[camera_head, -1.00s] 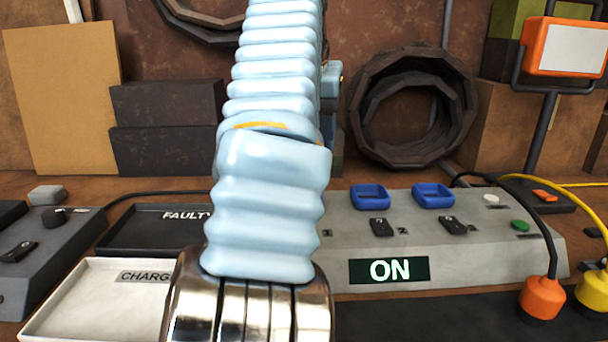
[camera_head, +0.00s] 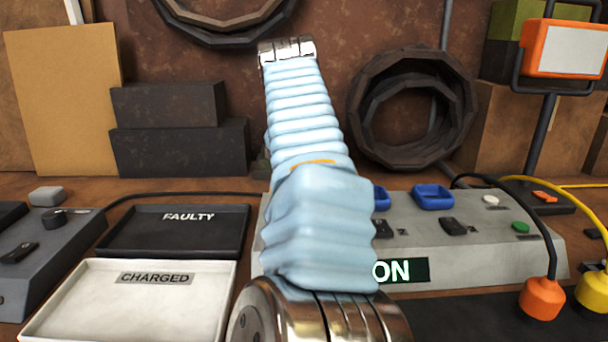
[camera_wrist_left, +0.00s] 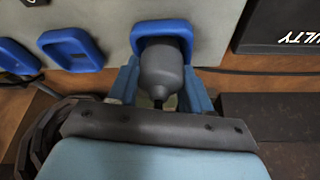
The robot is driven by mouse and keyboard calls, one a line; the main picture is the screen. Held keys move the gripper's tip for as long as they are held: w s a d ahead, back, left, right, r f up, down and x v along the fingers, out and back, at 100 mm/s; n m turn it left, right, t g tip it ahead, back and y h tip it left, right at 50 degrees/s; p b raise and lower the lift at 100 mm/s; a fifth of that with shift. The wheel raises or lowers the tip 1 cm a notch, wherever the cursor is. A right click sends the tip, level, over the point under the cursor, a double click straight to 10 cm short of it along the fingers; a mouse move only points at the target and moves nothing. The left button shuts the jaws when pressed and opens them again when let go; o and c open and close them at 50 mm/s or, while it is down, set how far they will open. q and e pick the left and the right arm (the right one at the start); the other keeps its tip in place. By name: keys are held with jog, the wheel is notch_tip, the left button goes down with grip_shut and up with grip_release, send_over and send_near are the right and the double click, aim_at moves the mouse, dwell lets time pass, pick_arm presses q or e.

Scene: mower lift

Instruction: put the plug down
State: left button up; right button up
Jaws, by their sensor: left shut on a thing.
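The grey plug (camera_wrist_left: 162,70) is between the blue fingers of my left gripper (camera_wrist_left: 160,88) in the left wrist view. The gripper is shut on it. The plug's far end overlaps a blue-rimmed socket (camera_wrist_left: 160,27) on the grey box; I cannot tell whether it is seated inside. Two more blue sockets lie to the left in that view. In the head view, my pale blue arm hides the gripper, the plug and that socket. The grey box (camera_head: 470,265) shows a lit ON sign (camera_head: 400,271). My right gripper is not in view.
The black FAULTY tray (camera_head: 150,242) and white CHARGED tray (camera_head: 75,325) look empty at left. An orange plug (camera_head: 543,297) and a yellow plug (camera_head: 592,290) with cables stand at right. Dark rings (camera_head: 413,110) and a work lamp (camera_head: 565,48) are behind.

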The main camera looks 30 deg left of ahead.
pick_arm(q)
jog(key=shift+s+f+b, duration=0.15)
jog(key=shift+f+b, duration=0.15)
jog(key=shift+f, duration=0.35)
jog(key=o, duration=1.2)
jog(key=a+v, duration=0.1)
jog(key=v, duration=0.7)
jog(key=shift+d+r+p, duration=0.35)
jog(key=shift+d+r, duration=0.1)
